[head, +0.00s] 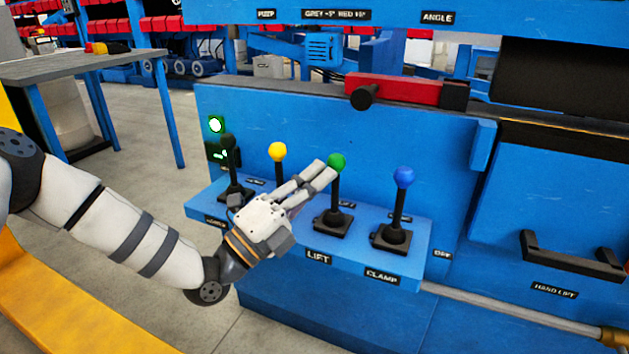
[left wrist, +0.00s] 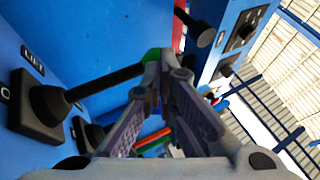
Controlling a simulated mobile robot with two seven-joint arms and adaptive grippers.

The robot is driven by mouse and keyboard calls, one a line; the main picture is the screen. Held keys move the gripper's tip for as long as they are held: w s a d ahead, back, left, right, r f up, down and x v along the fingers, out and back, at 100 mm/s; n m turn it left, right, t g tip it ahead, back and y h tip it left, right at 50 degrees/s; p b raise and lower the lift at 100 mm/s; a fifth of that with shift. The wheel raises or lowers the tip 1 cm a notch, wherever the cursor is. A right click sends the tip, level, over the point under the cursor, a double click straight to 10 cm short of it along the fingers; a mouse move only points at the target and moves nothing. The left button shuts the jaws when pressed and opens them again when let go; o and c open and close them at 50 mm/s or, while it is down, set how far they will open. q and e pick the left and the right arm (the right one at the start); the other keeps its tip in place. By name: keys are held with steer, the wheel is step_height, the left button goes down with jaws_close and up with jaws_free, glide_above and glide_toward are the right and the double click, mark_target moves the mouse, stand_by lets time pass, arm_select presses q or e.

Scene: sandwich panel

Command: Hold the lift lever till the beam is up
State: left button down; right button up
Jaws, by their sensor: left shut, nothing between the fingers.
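The lift lever is a black stick with a green knob (head: 337,161), standing on a blue console over the label LIFT. My left gripper (head: 326,169) is shut and empty, its fingertips right at the left side of the green knob. In the left wrist view the green knob (left wrist: 152,55) shows just behind the tips of my left gripper (left wrist: 165,62); they look in contact, but I cannot be sure. The lever looks nearly upright. I cannot tell which part of the machine is the beam. My right gripper is not in view.
A blue-knobbed lever (head: 403,177) marked CLAMP stands to the right. A yellow-knobbed lever (head: 278,152) and a black-knobbed one (head: 229,142) stand to the left. A red bar (head: 397,90) lies above the console.

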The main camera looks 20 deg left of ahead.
arm_select(q)
steer(key=w+p, duration=0.1)
steer(key=p, duration=0.1)
steer(key=w+n+g+y+p, duration=0.1)
steer(key=p, duration=0.1)
steer(key=shift+w+r+n+y+p, duration=0.1)
steer(key=shift+r+n+y+p, duration=0.2)
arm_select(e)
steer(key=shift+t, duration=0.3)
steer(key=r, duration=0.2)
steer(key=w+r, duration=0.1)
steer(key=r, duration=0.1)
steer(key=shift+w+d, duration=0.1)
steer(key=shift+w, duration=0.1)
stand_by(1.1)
